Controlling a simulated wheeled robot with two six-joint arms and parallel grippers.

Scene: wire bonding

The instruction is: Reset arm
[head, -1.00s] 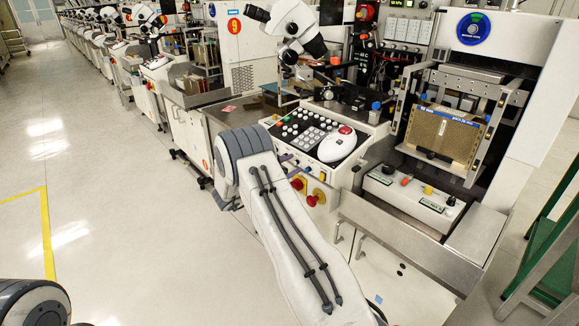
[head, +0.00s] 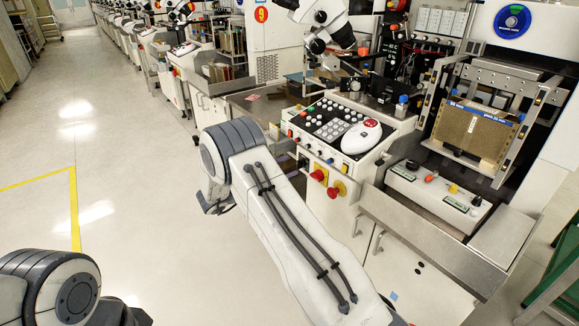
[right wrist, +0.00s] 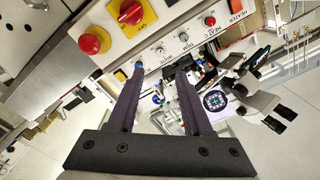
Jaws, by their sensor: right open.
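My right gripper (right wrist: 160,70) is open and empty in the right wrist view, its two dark purple fingers apart below a machine's front panel (right wrist: 160,35). I cannot tell whether the fingertips touch the panel. In the head view my right arm reaches from the bottom toward the bonding machine's control console (head: 340,130), and its raised link mostly hides the gripper. My left arm shows only in part at the lower left, and its gripper is not in view.
Red knobs (head: 334,192) stick out of the console's front near my right arm. A white mouse-shaped device (head: 361,137) sits on the console, with a brown magazine (head: 478,130) to its right. A green frame (head: 558,265) stands far right. The floor (head: 130,180) at left is clear.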

